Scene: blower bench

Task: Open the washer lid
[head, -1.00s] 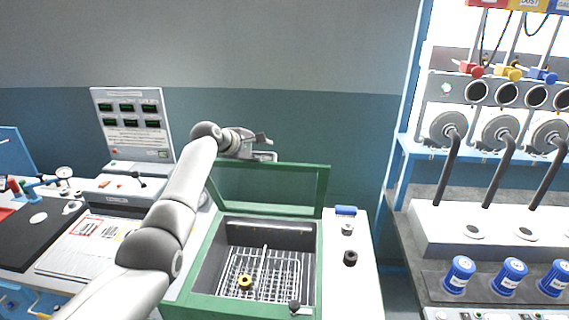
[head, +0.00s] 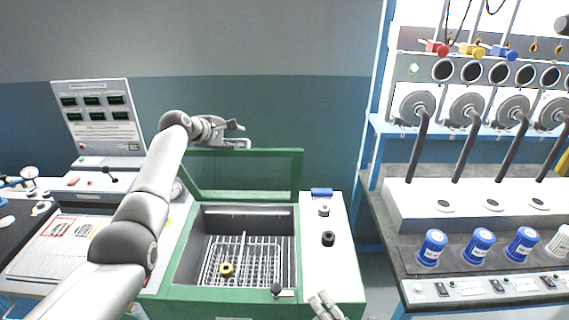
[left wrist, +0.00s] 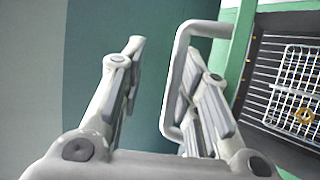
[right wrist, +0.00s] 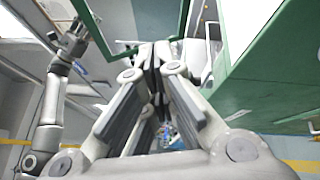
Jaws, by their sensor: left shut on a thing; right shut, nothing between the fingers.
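The washer (head: 185,262) is a green-framed tub. Its green lid (head: 296,176), with a see-through pane, stands raised and roughly upright at the back edge, so the tub is uncovered. My left gripper (head: 240,135) is at the lid's upper edge, shut on the grey lid handle, which shows as a loop by the fingers in the left wrist view (left wrist: 170,85). Inside the tub are a wire basket (head: 258,262) and a yellow ring (head: 227,269). My right gripper (head: 325,305) is shut and empty, low at the washer's front right; its closed fingers show in the right wrist view (right wrist: 155,60).
A white side panel with a blue item (head: 321,192) and black knob (head: 328,239) lies right of the tub. A grey display panel (head: 98,115) stands at left.

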